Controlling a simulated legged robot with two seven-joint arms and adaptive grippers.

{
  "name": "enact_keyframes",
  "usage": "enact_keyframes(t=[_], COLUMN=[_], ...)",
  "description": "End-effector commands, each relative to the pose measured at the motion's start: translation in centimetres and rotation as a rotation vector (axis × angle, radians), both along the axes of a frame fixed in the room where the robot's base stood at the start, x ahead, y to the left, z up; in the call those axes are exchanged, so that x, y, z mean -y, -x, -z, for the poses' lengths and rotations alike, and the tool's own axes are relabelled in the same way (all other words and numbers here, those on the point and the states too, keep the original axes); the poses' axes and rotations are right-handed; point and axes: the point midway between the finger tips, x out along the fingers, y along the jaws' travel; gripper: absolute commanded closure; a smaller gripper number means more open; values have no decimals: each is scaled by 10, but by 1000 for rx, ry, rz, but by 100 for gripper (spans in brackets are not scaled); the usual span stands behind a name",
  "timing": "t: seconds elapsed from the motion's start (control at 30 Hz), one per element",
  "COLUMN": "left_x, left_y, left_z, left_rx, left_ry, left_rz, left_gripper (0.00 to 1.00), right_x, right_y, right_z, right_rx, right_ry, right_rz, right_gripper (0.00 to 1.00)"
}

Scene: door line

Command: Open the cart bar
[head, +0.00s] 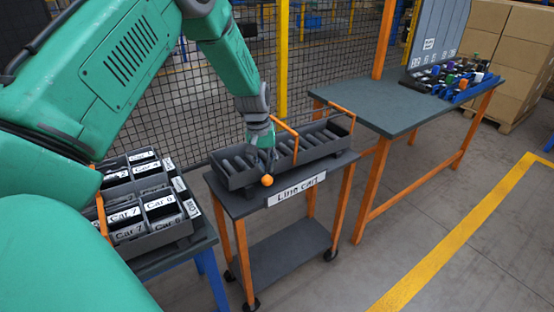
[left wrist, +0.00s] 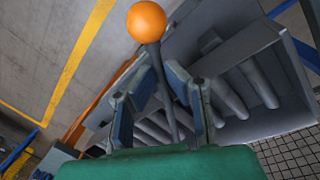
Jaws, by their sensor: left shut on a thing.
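The line cart (head: 295,188) stands in the middle of the head view, with a dark grey tray (head: 240,181) on top. A thin grey bar (left wrist: 162,75) ending in an orange ball knob (head: 267,180) is at the tray's near left corner. In the left wrist view the orange knob (left wrist: 147,22) sits beyond my fingertips, and the bar runs back between them. My left gripper (head: 264,152) is shut on the bar, below the knob, over the tray's left end. In the head view my fingers hide much of the bar. My right gripper is not in view.
The tray holds several dark cylinders (head: 308,142) and has orange handles (head: 285,127). A table with bins labelled Car (head: 150,207) stands left. A workbench (head: 390,105) stands right. A mesh fence (head: 190,90) runs behind. The floor at front right is clear.

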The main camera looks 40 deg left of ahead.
Motion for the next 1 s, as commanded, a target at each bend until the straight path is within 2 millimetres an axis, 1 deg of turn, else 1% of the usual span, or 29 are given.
enact_keyframes(t=[0.03,0.1,0.4,0.8,1.0], left_x=[-3,-6,-19,-38,-44], left_y=[0,2,7,8,6], left_z=[-3,-3,-2,-1,-2], left_rx=[2,1,-2,-8,-9], left_ry=[3,7,25,47,53], left_rz=[39,104,391,742,866], left_gripper=[100,100,100,100,100], right_x=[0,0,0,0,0], right_y=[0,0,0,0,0], right_z=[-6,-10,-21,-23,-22], right_rx=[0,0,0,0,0], right_ry=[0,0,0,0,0], right_rz=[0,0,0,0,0], right_gripper=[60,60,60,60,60])
